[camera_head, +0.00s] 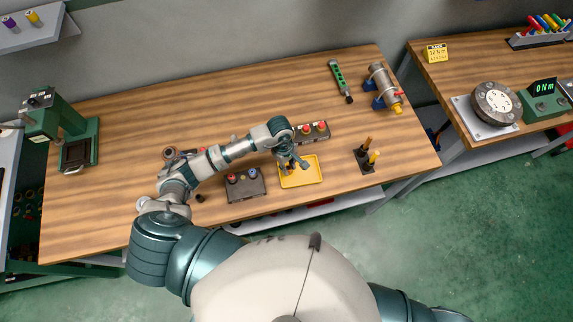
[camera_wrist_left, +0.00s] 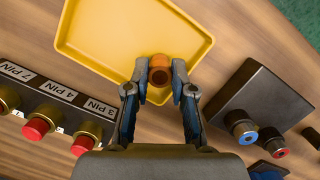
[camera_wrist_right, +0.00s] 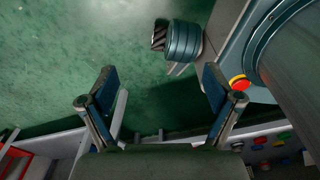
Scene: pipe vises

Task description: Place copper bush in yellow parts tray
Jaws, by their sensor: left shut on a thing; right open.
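The yellow parts tray (camera_head: 308,177) lies on the wooden bench near its front edge. It also shows in the left wrist view (camera_wrist_left: 95,30). The copper bush (camera_wrist_left: 160,71) is a short orange-brown ring between the fingertips of my left gripper (camera_wrist_left: 160,80). My left gripper is shut on it over the edge part of the tray; whether the bush touches the tray I cannot tell. In the head view, the left gripper (camera_head: 291,165) hides most of the bush. My right gripper (camera_wrist_right: 160,85) is open and empty, over the green floor.
A grey connector box (camera_head: 245,184) stands left of the tray, and another box with red caps (camera_head: 312,132) stands behind it. A dark stand with upright orange-topped pegs (camera_head: 368,158) is to the right.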

